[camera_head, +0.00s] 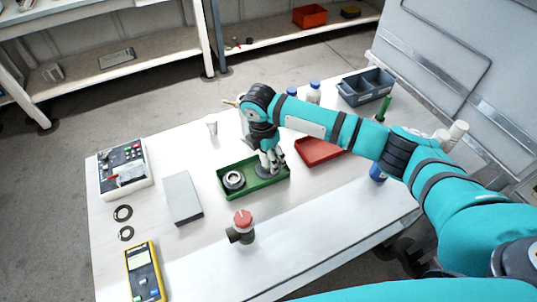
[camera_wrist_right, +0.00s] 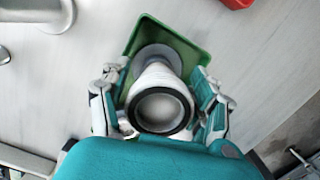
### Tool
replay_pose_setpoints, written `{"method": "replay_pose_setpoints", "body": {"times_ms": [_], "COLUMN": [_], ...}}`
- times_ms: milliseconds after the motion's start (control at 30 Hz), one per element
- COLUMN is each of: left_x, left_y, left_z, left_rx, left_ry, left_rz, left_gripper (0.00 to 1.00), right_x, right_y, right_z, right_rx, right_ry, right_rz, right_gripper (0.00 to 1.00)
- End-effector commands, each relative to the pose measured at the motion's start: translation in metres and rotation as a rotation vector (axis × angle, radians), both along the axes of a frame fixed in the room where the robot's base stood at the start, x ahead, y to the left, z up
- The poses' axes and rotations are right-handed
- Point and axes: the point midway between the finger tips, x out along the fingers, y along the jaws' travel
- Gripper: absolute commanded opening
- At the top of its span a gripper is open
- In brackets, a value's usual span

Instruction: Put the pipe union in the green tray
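The green tray (camera_head: 276,183) lies on the white table, left of the red tray. My right gripper (camera_head: 268,163) points down over its right part. In the right wrist view, a pale pipe fitting (camera_wrist_right: 160,78) with a dark ring at its near end and a grey flange stands between my right gripper's fingers (camera_wrist_right: 160,98), above or in the green tray (camera_wrist_right: 145,36). It may be the pipe union. Whether the fingers press on it is unclear. A dark ring-shaped part with a light centre (camera_head: 234,180) sits in the tray's left end. My left gripper is out of view.
The red tray (camera_head: 318,152) and a grey divided bin (camera_head: 366,87) are to the right. A red-knobbed valve (camera_head: 242,225) stands in front. A grey block (camera_head: 182,198), two rings (camera_head: 123,213), a yellow meter (camera_head: 144,272) and a control box (camera_head: 123,170) are left.

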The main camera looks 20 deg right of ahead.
Motion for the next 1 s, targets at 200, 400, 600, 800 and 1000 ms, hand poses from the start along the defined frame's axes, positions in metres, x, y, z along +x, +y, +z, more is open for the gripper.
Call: {"method": "replay_pose_setpoints", "body": {"times_ms": [200, 400, 600, 800, 1000], "left_x": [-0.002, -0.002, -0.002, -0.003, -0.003], "left_y": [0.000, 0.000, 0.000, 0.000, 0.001], "left_z": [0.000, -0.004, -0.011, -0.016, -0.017], "left_rx": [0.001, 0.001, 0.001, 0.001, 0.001], "left_ry": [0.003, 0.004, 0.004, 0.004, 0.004], "left_rz": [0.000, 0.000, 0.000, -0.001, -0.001], "left_gripper": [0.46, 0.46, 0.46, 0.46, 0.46], "right_x": [0.000, 0.000, -0.002, -0.004, -0.005], "right_y": [0.000, 0.002, 0.007, 0.012, 0.013], "right_z": [0.001, 0.022, 0.066, 0.103, 0.120], "right_rx": [-0.001, 0.001, 0.002, 0.002, 0.000], "right_ry": [0.000, -0.002, -0.004, -0.004, 0.000], "right_rz": [0.000, 0.001, 0.002, 0.001, 0.000], "right_gripper": [0.62, 0.62, 0.62, 0.62, 0.62]}}
